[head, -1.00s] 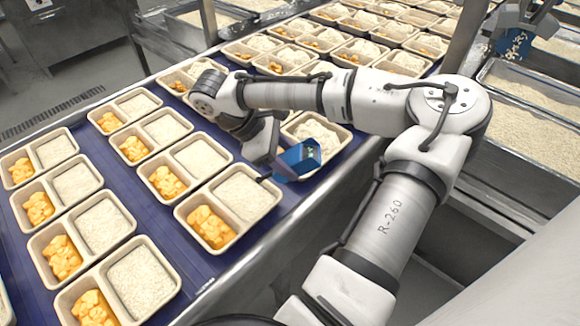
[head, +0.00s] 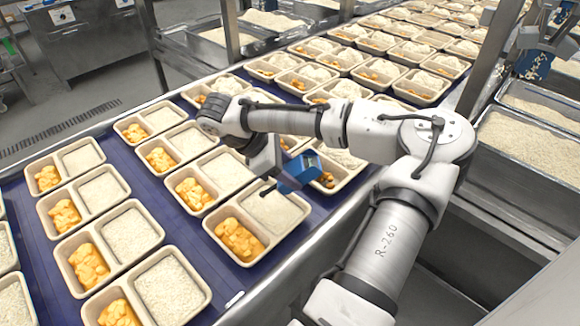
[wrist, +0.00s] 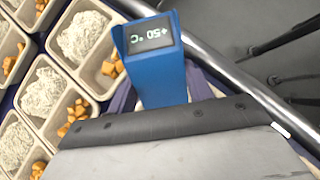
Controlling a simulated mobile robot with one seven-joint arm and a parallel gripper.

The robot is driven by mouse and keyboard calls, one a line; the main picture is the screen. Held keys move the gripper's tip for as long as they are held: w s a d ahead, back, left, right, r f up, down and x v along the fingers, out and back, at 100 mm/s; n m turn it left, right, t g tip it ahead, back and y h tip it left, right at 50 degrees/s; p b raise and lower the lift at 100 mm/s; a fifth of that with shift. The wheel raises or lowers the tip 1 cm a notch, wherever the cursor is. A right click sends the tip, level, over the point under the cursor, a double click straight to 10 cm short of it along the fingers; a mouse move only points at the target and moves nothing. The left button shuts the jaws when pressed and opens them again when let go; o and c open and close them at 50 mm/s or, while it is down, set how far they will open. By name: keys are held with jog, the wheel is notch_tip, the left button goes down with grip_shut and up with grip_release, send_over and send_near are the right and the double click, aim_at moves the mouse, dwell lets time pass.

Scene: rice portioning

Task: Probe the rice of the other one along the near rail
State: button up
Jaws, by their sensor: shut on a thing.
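My gripper (head: 268,158) is shut on a blue probe thermometer (head: 297,172). In the wrist view the thermometer's (wrist: 155,60) display appears to read +50 °C, upside down. Its dark stem points left in the head view, over the far part of the rice in a near-rail tray (head: 222,240) with orange chunks. I cannot tell whether the tip touches the rice. Another near-rail tray (head: 352,176), with a white mound and brown chunks, is partly hidden behind the thermometer and my arm.
More two-compartment trays (head: 112,276) stand in rows on the blue belt (head: 45,290). The metal near rail (head: 300,243) runs between belt and robot; it also shows in the wrist view (wrist: 225,65). Bins of loose rice (head: 525,145) stand at right.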

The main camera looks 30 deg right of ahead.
jog(key=shift+f+b, duration=3.35)
jog(key=shift+f, duration=0.15)
jog(key=shift+r, duration=0.15)
dwell(2.0)
notch_tip(320, 180, up, 7)
jog(key=p, duration=0.7)
jog(key=shift+r+p, duration=0.1)
jog(key=shift+p, duration=0.2)
jog(key=shift+r, duration=0.85)
jog(key=shift+s+f, duration=0.1)
